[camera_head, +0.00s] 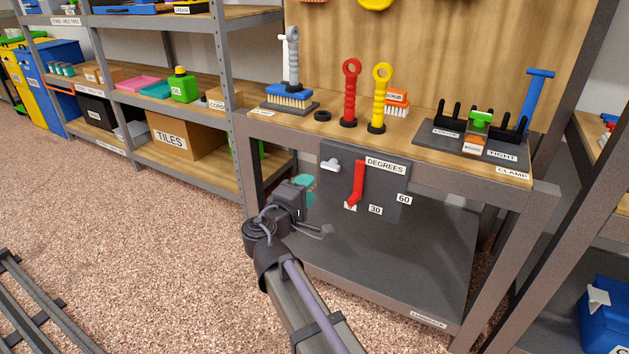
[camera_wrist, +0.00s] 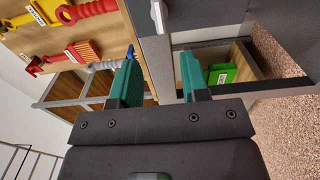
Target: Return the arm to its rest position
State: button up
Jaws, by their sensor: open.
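My gripper (camera_head: 309,190) is at the end of my arm in the head view, in front of the left part of the workbench, below its top. In the wrist view its two teal fingers (camera_wrist: 160,80) stand apart with nothing between them. The grey panel marked DEGREES (camera_head: 385,205) hangs on the bench front, just right of my gripper. Its red lever (camera_head: 358,183) points down near the lowest label. I cannot tell how far the gripper is from the panel.
The bench top (camera_head: 340,142) carries a red ring-handled tool (camera_head: 350,95), a yellow one (camera_head: 381,98), brushes and a clamp fixture (camera_head: 470,140). A metal shelf (camera_head: 190,95) stands left, with a TILES box (camera_head: 178,137). Rails (camera_head: 40,310) lie on the floor at left. Open floor (camera_head: 150,240) lies between.

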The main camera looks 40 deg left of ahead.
dwell(0.3)
jog(key=w+d+f+m+g+h+p, duration=0.1)
jog(key=w+d+f+m+g+h, duration=0.3)
jog(key=d, duration=1)
jog(key=s+d+f+m+g+h+p, duration=0.1)
jog(key=d+f+m+g+h+p, duration=0.15)
jog(key=d+f+m+g, duration=0.8)
jog(key=s+d+r+m+g+y+p, duration=0.1)
jog(key=d+r+m+g+p, duration=0.15)
jog(key=d, duration=1.65)
jog(key=s+d+r+m+g+y+p, duration=0.15)
jog(key=d+m, duration=0.25)
jog(key=d, duration=1.5)
notch_tip(320, 180, up, 38)
jog(key=a+p, duration=0.1)
jog(key=p, duration=3.6)
jog(key=shift+w+r+t, duration=0.15)
jog(key=shift+w+t, duration=0.25)
jog(key=shift+t, duration=0.05)
